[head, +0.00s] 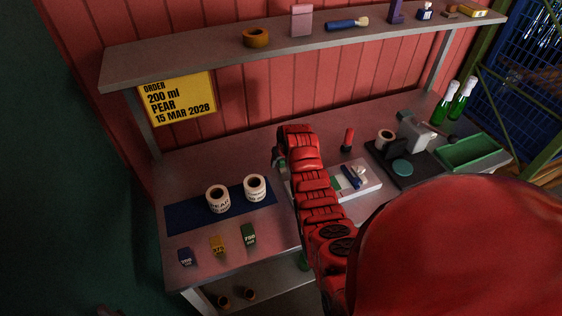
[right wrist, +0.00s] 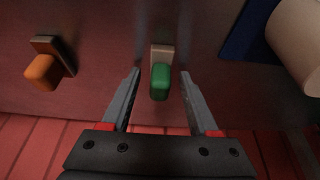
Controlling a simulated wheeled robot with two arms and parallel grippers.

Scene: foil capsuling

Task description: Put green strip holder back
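A small green piece with a pale block at its far end (right wrist: 160,80) is in the middle of the right wrist view, over the bench top. I take it for the green strip holder; in the head view my arm hides that spot. My right gripper (right wrist: 160,74) is open, with one finger on each side of the green piece and a visible gap to both. In the head view my right gripper (head: 279,161) is mostly behind my red wrist, near the back wall. My left gripper is not in view.
An orange-red piece on a brown base (right wrist: 42,72) stands to one side. A white label roll (head: 255,187) stands on the blue mat (head: 190,215). A white tray (head: 365,190), a black press base (head: 410,178) and a green bin (head: 470,153) are to the right.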

